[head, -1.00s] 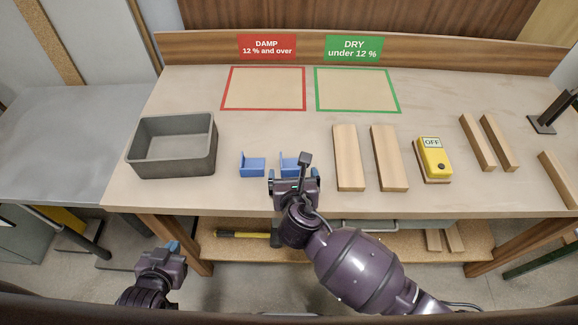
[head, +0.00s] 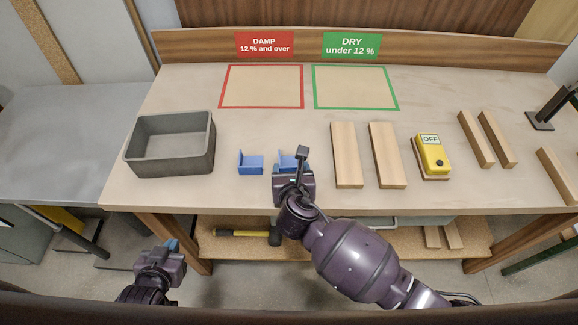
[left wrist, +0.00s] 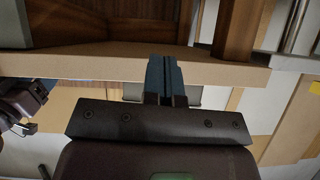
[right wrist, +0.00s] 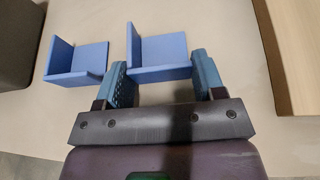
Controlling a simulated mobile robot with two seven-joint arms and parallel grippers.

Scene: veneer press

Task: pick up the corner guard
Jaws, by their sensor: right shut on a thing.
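Two blue corner guards sit side by side on the bench near its front edge. The left guard (head: 250,165) stands free; it also shows in the right wrist view (right wrist: 80,58). My right gripper (head: 292,172) is at the right guard (head: 288,159), partly hiding it in the head view. In the right wrist view the right guard (right wrist: 160,52) lies between the two fingers, which are shut on it. It appears to be still at bench level. My left gripper (head: 171,246) is low in front of the bench, empty; its fingers (left wrist: 163,78) are together in the left wrist view.
A grey bin (head: 170,145) stands left of the guards. Two wooden blocks (head: 347,155) and a yellow meter reading OFF (head: 432,155) lie to the right. Red (head: 262,87) and green (head: 355,88) outlined areas behind are empty.

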